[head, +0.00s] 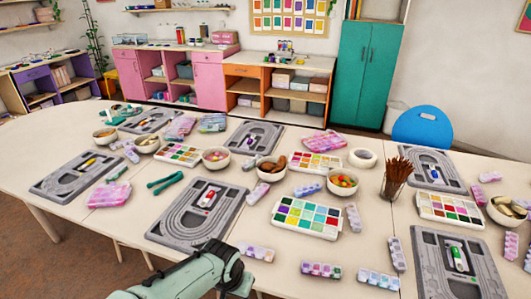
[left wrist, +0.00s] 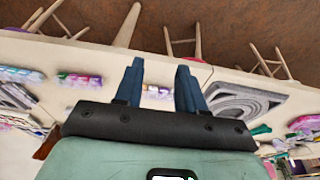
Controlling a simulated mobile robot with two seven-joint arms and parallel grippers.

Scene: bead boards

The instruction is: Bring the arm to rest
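My left arm comes in at the bottom of the head view, and its gripper (head: 240,282) is at the table's near edge, just below a small lilac bead box (head: 256,252). In the left wrist view the two blue fingers of my left gripper (left wrist: 160,80) stand apart with nothing held between them. Behind the gap, a small bead box (left wrist: 158,92) lies on the table. My right gripper is not in view.
The white table (head: 130,222) is crowded with grey bead boards (head: 171,228), paint palettes (head: 308,217), bowls (head: 343,183) and bead boxes. A jar of brown sticks (head: 395,185) stands upright at the right. Stool legs (left wrist: 197,40) show beyond the table edge.

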